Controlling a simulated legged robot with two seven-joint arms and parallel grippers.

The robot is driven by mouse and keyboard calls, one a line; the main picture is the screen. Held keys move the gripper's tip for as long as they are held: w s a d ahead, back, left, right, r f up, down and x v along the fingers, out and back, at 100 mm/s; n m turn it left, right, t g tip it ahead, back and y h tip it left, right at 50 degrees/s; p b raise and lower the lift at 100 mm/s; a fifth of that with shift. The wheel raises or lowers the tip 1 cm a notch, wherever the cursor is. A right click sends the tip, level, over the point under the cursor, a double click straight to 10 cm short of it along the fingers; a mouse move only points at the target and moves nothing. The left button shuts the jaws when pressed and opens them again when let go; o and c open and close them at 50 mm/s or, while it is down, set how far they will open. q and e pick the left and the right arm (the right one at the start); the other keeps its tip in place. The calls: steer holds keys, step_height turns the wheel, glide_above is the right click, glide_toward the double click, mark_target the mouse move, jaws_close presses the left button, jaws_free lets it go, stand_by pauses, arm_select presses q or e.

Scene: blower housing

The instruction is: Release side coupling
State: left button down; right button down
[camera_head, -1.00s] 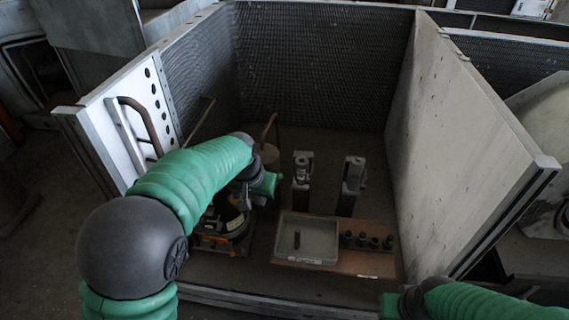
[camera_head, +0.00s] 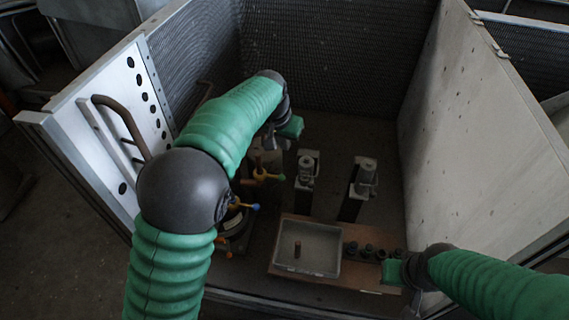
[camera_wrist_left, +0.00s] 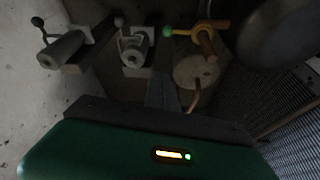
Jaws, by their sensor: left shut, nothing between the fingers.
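I cannot tell which part is the side coupling. Two grey cylindrical fittings on dark stands (camera_head: 307,168) (camera_head: 365,178) stand to its right; they also show in the left wrist view (camera_wrist_left: 62,48) (camera_wrist_left: 135,46), with ball-ended levers. My left gripper (camera_wrist_left: 163,95) is shut and empty, apart from these fittings. My right gripper (camera_head: 393,271) is near the tray board; its fingers are unclear.
A grey tray (camera_head: 335,262) with a small brown peg lies on a brown board, beside several dark round pieces (camera_head: 368,250). A white side panel with a brown handle (camera_head: 122,125), mesh walls and a pale right wall (camera_head: 480,130) enclose the space. A dark base unit (camera_head: 235,225) sits at left.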

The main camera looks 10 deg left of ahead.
mark_target(275, 177)
arm_select(q)
step_height(275, 177, down, 10)
steer(key=b, duration=0.8)
steer(key=shift+s+f, duration=0.15)
steer(key=shift+f, duration=0.1)
steer(key=shift+s+r, duration=0.1)
